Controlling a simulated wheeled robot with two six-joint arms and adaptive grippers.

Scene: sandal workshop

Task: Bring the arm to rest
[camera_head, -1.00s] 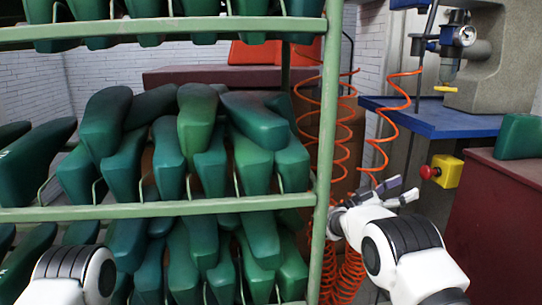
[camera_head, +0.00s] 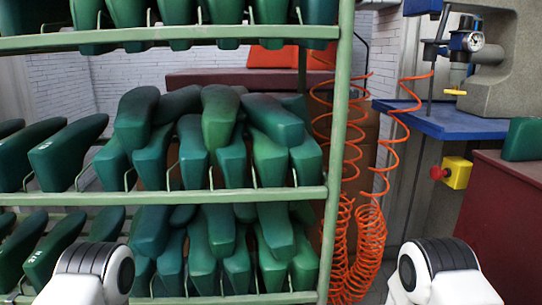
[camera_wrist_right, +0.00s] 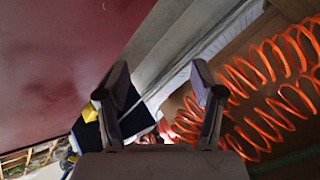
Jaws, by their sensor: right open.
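My right gripper (camera_wrist_right: 162,95) shows in the right wrist view with its two fingers apart and nothing between them. In the head view only part of my right arm shows at the bottom right, and its gripper is out of the frame. My left arm shows at the bottom left of the head view, and its gripper is not visible.
A green rack (camera_head: 170,201) full of green shoe lasts (camera_head: 273,160) stands ahead and to the left. Orange coiled hoses (camera_head: 366,240) hang beside it. A blue-topped machine (camera_head: 440,121) with a red button on a yellow box (camera_head: 456,173) and a dark red cabinet (camera_head: 508,215) are at right.

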